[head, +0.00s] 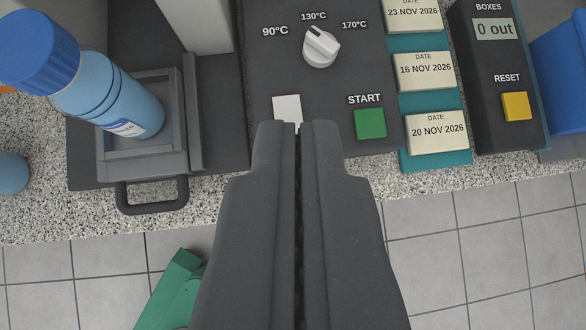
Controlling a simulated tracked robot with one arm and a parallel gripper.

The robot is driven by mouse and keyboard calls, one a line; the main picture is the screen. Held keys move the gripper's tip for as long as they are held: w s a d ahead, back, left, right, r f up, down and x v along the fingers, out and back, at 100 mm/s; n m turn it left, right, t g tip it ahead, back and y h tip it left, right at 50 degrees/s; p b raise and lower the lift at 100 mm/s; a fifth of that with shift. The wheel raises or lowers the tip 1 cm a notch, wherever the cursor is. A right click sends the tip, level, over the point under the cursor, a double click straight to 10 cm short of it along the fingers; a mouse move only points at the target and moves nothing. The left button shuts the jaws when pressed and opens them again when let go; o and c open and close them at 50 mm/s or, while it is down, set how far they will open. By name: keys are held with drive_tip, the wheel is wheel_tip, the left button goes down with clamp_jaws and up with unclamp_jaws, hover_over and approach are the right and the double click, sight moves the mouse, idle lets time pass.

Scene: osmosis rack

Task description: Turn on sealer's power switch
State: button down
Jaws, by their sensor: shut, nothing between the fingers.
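The sealer's dark control panel (270,65) lies at the top centre. A white square switch (287,107) sits at its lower left, with no readable label; its lower edge is hidden by my fingertips. A green button (370,123) marked START is to its right. A silver dial (320,47) with 90°C, 130°C and 170°C marks is above them. My gripper (298,126) is shut and empty, its tips at the lower edge of the white switch. I cannot tell whether they touch it, nor whether the switch is on.
A blue bottle (110,90) stands tilted in view in a grey holder with a front handle (152,197) at left. Date cards (436,132) on a teal holder and a dark box with a yellow RESET button (516,106) are at right. A green object (172,290) is below the speckled counter edge.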

wheel_tip(320, 180, down, 9)
drive_tip(key=w+d+n+g, duration=0.1)
drive_tip(key=shift+w+g+y, duration=0.3)
drive_tip(key=shift+g, duration=0.1)
drive_tip(key=shift+w+f, duration=0.1)
drive_tip(key=shift+f, duration=0.05)
